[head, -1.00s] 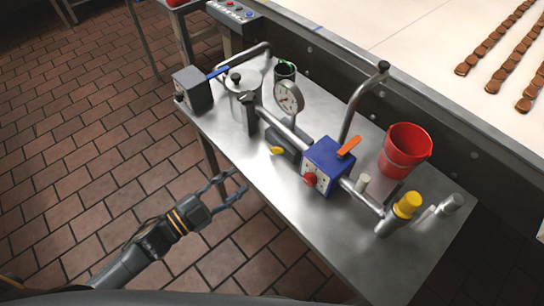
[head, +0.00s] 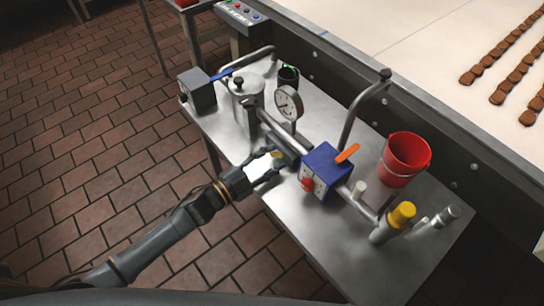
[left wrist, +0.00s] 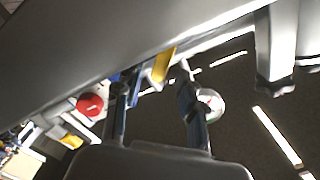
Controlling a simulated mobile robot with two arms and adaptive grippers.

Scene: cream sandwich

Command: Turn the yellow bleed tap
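The yellow bleed tap (head: 277,155) is a small yellow lever low on the pipework, between the gauge and the blue box, partly hidden by my fingers. In the left wrist view the yellow lever (left wrist: 162,65) shows just beyond and between my finger ends. My left gripper (head: 270,166) is over the near edge of the steel table, beside the tap. Its two fingers are apart, and nothing is held in it. The left wrist view shows the same spread fingers (left wrist: 158,92). Contact with the tap cannot be told. My right gripper is not in view.
A blue box (head: 326,172) with a red knob (head: 307,184) and orange lever stands right of my fingers. A dial gauge (head: 288,103) and steel pot (head: 245,100) stand behind. A red bucket (head: 405,158) and yellow-capped fitting (head: 402,214) are further right. The table front (head: 330,245) is clear.

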